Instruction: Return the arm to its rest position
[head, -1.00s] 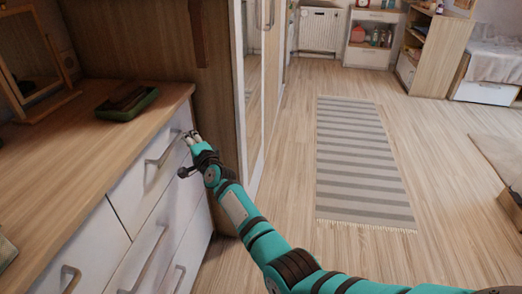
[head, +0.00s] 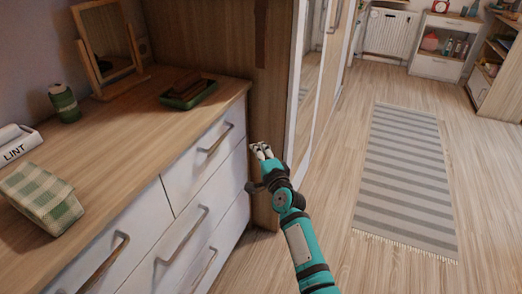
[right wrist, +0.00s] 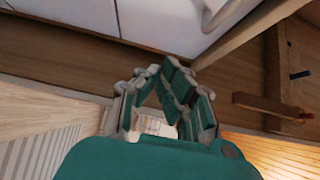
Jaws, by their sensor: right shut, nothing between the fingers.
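My right arm is teal with dark bands and comes in from the bottom of the head view. Its gripper (head: 262,151) is at the right of the dresser's front corner, apart from the drawer handle. The fingers are together and empty; they also show in the right wrist view (right wrist: 165,75). The white dresser drawers (head: 205,165) look closed. My left gripper is not in view.
The wooden dresser top (head: 150,130) bears a green tray (head: 188,95), a mirror (head: 108,40), a green bottle (head: 64,103), a LINT box (head: 16,145) and a checked cloth item (head: 42,190). A mirrored wardrobe door (head: 303,90) stands close behind the gripper. A striped rug (head: 405,185) lies on open floor.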

